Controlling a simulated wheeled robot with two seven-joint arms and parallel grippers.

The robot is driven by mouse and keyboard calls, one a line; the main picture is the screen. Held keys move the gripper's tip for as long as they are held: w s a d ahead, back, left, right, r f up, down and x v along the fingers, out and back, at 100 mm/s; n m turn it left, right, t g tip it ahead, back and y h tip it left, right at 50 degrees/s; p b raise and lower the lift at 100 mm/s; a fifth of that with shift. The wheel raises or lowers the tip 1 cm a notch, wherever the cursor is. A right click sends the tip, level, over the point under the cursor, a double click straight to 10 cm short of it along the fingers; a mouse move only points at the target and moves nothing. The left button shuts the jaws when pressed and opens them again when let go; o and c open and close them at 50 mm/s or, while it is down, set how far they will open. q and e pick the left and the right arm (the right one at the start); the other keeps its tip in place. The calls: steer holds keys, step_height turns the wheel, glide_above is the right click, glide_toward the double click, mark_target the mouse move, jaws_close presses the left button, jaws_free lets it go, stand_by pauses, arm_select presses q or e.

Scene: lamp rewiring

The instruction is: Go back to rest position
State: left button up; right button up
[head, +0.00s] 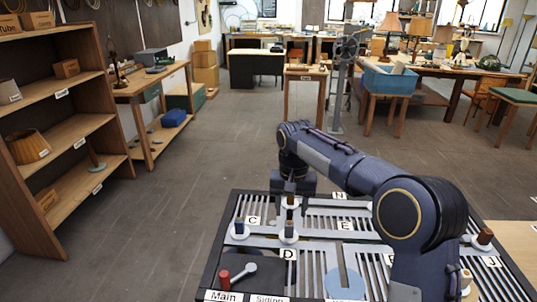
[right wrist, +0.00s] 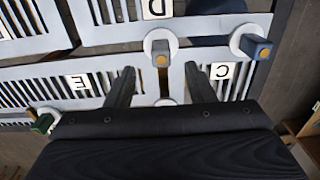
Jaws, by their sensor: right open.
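My right gripper (head: 291,193) hangs pointing down over the far left part of a dark board with grey slotted plates (head: 318,225). In the right wrist view its two fingers (right wrist: 161,80) are apart, with no object held between them. An orange-topped peg on a white disc (right wrist: 161,58) by label D lies just beyond the fingertips in that picture. Another white disc (right wrist: 165,102) shows between the fingers, partly hidden by the gripper body. A blue peg (head: 239,228) stands by label C. My left gripper is not in view.
A red knob (head: 224,276) and a grey lever sit at the board's near left. A brown-topped peg (head: 485,236) and a cream peg (head: 466,278) stand at its right. Wooden shelves (head: 62,130) stand at the left. The floor (head: 190,190) between shelves and board is clear.

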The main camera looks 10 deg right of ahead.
steer(key=s+d+r+t+y, duration=0.15)
steer(key=s+d, duration=0.25)
steer(key=s, duration=0.4)
steer(key=s+d+r+t+y, duration=0.1)
steer(key=s+d+r, duration=0.25)
steer(key=s, duration=0.35)
steer(key=s+f+t+b, duration=0.1)
steer(key=s+f, duration=0.1)
steer(key=s, duration=0.9)
steer(key=shift+s+d+f+n+t+y, duration=0.25)
steer(key=shift+s+f+n+t+y, duration=0.1)
steer(key=shift+f+n+y, duration=0.1)
steer(key=shift+t, duration=0.7)
steer(key=s+f, duration=0.1)
steer(key=s, duration=0.1)
steer(key=s+a+f, duration=0.1)
steer(key=s+f, duration=0.1)
steer(key=s+a+f, duration=0.1)
steer(key=s+f, duration=0.1)
steer(key=shift+s, duration=0.4)
steer(key=shift+c, duration=0.3)
